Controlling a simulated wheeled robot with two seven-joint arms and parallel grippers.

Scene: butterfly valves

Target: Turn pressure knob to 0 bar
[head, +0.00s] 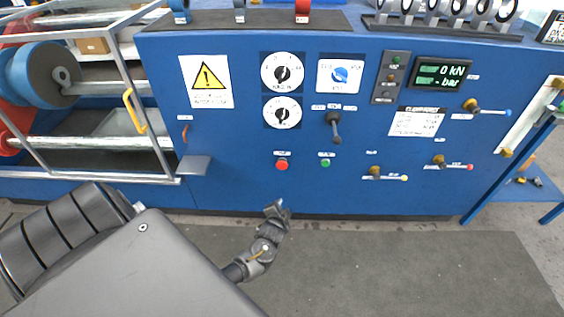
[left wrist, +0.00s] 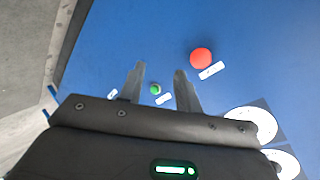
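Two white round dials with black knobs, the upper dial (head: 282,72) and the lower dial (head: 282,112), sit on the blue panel. Their labels are too small to tell which sets pressure. A blue knob (head: 340,75) on a white plate is to their right. The display (head: 442,73) reads "0 kN" above "- bar". My left gripper (head: 277,207) is low in front of the panel, below the red button. In the left wrist view my left gripper (left wrist: 160,80) has its fingers apart and empty. Parts of both dials (left wrist: 252,124) show at lower right. My right gripper is out of view.
A red button (head: 282,163) and a green button (head: 325,162) sit below the dials. A black lever (head: 334,125) and several valve handles (head: 487,110) stick out to the right. A metal guard frame (head: 130,95) stands at left. The floor before the panel is clear.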

